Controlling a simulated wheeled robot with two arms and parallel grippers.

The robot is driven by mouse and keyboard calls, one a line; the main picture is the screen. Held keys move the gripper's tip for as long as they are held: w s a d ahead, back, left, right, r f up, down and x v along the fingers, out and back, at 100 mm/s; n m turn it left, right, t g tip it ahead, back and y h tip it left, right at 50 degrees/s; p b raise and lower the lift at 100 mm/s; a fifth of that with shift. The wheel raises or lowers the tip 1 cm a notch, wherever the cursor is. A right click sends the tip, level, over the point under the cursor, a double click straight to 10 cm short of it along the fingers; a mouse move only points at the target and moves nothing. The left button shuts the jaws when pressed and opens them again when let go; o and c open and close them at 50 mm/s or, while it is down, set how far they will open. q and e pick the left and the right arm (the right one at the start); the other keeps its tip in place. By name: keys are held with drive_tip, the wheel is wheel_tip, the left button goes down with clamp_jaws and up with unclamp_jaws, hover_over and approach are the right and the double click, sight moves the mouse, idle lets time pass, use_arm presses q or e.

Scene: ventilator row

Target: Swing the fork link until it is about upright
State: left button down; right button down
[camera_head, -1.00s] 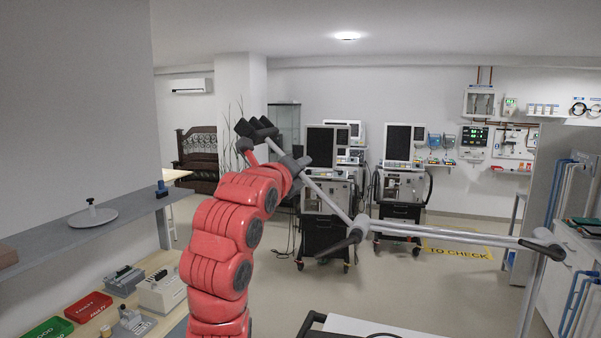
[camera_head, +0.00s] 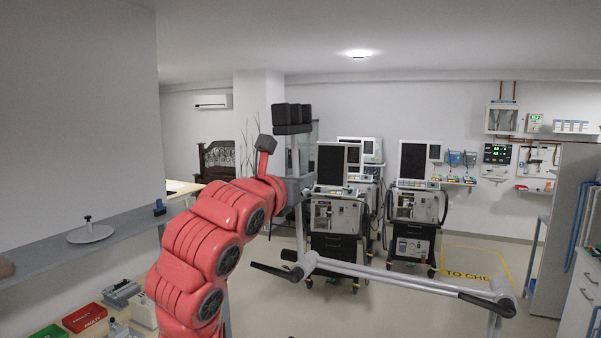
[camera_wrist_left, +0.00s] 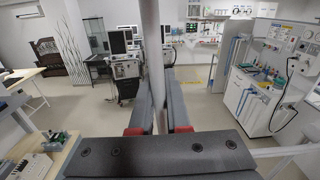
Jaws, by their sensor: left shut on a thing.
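The fork link (camera_head: 301,226) is a thin grey bar that rises from a joint on a jointed grey arm. It carries a black padded fork (camera_head: 292,118) at its top and stands close to upright, with a slight lean to the left. My left gripper (camera_head: 296,187) is shut on the bar between the joint and the fork. In the left wrist view, the bar (camera_wrist_left: 152,50) runs up between the two dark fingers of my gripper (camera_wrist_left: 160,108). The gripper hides part of the bar. My right gripper is not in view.
The grey support arm (camera_head: 400,281) extends right from the joint, with black handles. Ventilators on carts (camera_head: 335,215) stand behind. A grey shelf (camera_head: 120,228) is at left, above a bench with a red bin (camera_head: 84,318). Open floor lies between the arm and the carts.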

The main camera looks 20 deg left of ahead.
use_arm(q)
drive_tip(key=shift+d+f+m, duration=0.15)
drive_tip(key=shift+d+m, duration=0.15)
drive_tip(key=shift+d, duration=0.25)
drive_tip(key=c, duration=0.9)
unclamp_jaws()
drive_tip(key=shift+a, duration=0.1)
drive_tip(key=shift+s, duration=0.1)
drive_tip(key=shift+s+a+b, duration=0.15)
drive_tip(key=shift+s+b, duration=2.1)
drive_tip(key=shift+s, duration=2.05)
drive_tip(key=shift+s+a+b, duration=0.1)
drive_tip(key=shift+s+b, duration=2.1)
drive_tip(key=shift+s, duration=2.05)
